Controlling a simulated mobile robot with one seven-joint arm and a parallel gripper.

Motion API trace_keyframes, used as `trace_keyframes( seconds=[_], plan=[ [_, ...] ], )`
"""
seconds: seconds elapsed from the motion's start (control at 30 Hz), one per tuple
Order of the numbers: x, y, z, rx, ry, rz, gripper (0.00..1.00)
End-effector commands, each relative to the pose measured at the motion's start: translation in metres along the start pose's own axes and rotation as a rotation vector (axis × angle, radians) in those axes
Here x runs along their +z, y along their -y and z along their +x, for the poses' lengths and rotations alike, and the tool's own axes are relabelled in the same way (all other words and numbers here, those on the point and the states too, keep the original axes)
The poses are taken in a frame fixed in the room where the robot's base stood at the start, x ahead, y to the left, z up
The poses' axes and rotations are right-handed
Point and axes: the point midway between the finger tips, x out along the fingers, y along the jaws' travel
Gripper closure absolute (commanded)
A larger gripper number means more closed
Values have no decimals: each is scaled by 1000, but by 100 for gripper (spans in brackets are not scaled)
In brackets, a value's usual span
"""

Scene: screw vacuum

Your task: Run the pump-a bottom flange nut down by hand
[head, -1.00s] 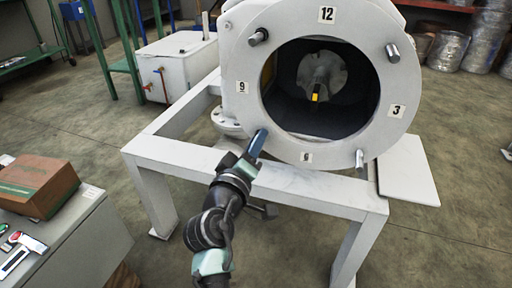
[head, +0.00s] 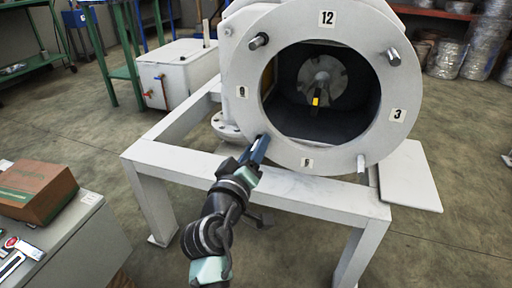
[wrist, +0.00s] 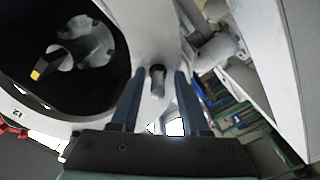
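The white pump flange (head: 380,130) is a round ring with hour labels around a dark opening. One stud (wrist: 157,80) shows in the wrist view between my two blue fingers, with a gap on each side. In the head view my gripper (head: 259,147) is at the ring's lower left, between the 9 and 6 labels, and covers that stud. My gripper is open. I cannot tell whether a nut is on this stud. Other studs show at upper left (head: 258,41), upper right (head: 392,56) and lower right (head: 360,163).
The white frame (head: 300,193) stands below the flange, with a flat plate (head: 408,178) at right. A rotor with a yellow mark (head: 316,101) is inside the opening. A brown box (head: 36,192) sits on a grey bench at left. Open floor lies around the frame.

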Motion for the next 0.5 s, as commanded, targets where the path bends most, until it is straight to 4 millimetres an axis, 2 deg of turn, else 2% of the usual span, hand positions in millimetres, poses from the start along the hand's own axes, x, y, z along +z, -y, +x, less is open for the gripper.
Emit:
trace_keyframes(
  seconds=[0.33, 0.5],
  plan=[
    [-1, -2, 0, 3, -2, 0, 44],
    [-2, -2, -11, 1, -2, 0, 44]
  ],
)
